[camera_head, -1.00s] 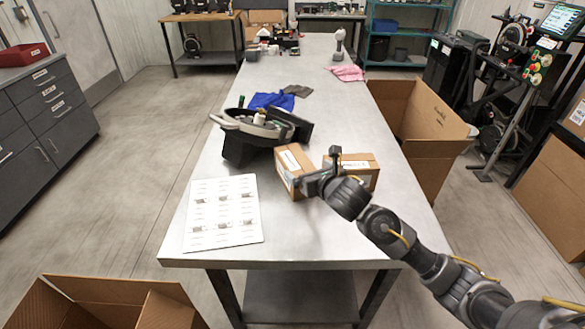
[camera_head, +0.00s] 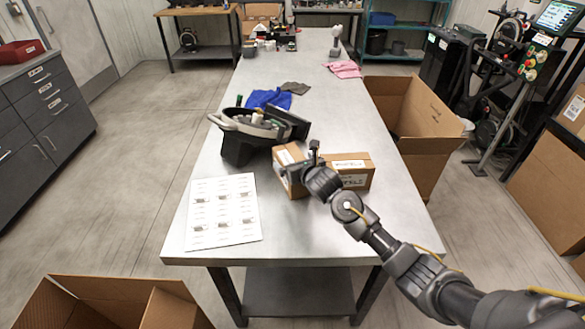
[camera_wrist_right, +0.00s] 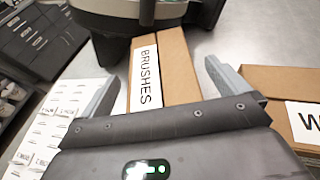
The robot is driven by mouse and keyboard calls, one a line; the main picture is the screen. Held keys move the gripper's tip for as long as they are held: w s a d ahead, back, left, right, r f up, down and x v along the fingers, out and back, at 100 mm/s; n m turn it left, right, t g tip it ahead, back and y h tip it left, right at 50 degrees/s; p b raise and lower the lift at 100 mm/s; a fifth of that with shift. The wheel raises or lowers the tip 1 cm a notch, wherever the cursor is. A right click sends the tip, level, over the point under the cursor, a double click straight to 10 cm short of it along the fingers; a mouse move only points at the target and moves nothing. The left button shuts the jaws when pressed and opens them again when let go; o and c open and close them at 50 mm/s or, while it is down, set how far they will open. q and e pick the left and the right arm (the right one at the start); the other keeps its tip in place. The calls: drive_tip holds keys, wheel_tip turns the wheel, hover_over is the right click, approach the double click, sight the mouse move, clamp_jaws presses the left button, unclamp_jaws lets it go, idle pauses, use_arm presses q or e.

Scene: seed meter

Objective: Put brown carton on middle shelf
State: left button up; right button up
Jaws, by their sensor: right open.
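Two brown cartons stand side by side on the metal table. The left one (camera_head: 285,154) has a white label, which reads BRUSHES in the right wrist view (camera_wrist_right: 174,62). The right one (camera_head: 358,180) also has white labels and shows at the right edge of the wrist view (camera_wrist_right: 268,84). My right gripper (camera_head: 294,172) is open at the near end of the BRUSHES carton. In the wrist view its fingers (camera_wrist_right: 163,82) are on either side of that carton, with gaps visible. Whether they reach below its top is unclear. My left gripper is out of view.
A black device with a grey rim (camera_head: 250,135) stands just beyond the BRUSHES carton. A white sheet (camera_head: 222,212) lies left on the table (camera_head: 300,235). Teal shelving (camera_head: 408,25) stands at the back right. Open boxes (camera_head: 425,130) flank the table on the floor.

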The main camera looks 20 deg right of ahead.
drive_tip(key=shift+w, duration=0.1)
drive_tip(key=c, duration=1.9)
